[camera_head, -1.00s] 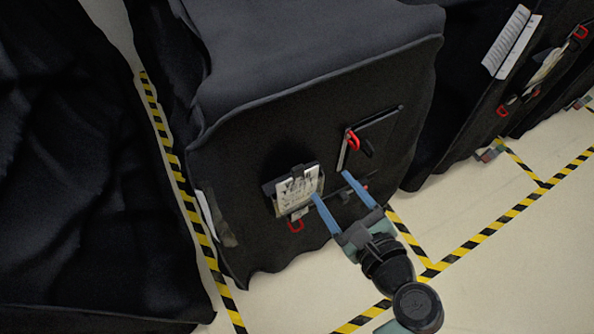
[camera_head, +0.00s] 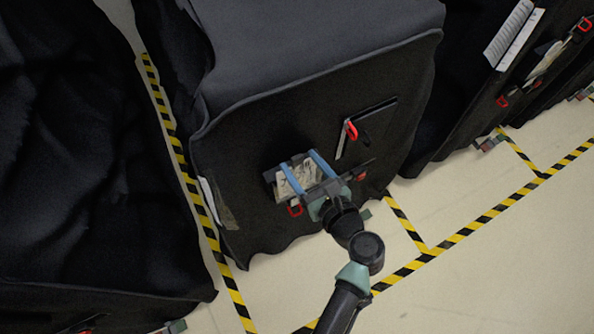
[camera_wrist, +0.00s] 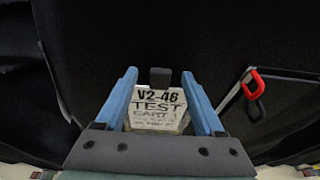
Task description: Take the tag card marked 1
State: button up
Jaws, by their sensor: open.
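The tag card (camera_head: 299,176) is white with black print and hangs in a dark holder on the front of the black-covered cart (camera_head: 240,150). In the wrist view the card (camera_wrist: 157,112) reads "V2-46", "TEST" and what looks like "CART 1", with smaller lines too blurred to read. A black clip (camera_wrist: 160,77) stands at its top edge. My gripper (camera_head: 297,159) is open, with its blue fingers on either side of the card. In the wrist view my gripper (camera_wrist: 158,73) frames the card; I cannot tell whether the fingers touch it.
A black panel with a red hook (camera_head: 351,130) hangs right of the card. Another red hook (camera_head: 295,211) is just below it. White paper (camera_head: 209,198) hangs at the cart's left edge. More covered carts stand left and right. The taped floor at lower right is clear.

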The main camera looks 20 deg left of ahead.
jog(key=shift+x, duration=1.45)
jog(key=shift+c, duration=0.3)
grip_shut()
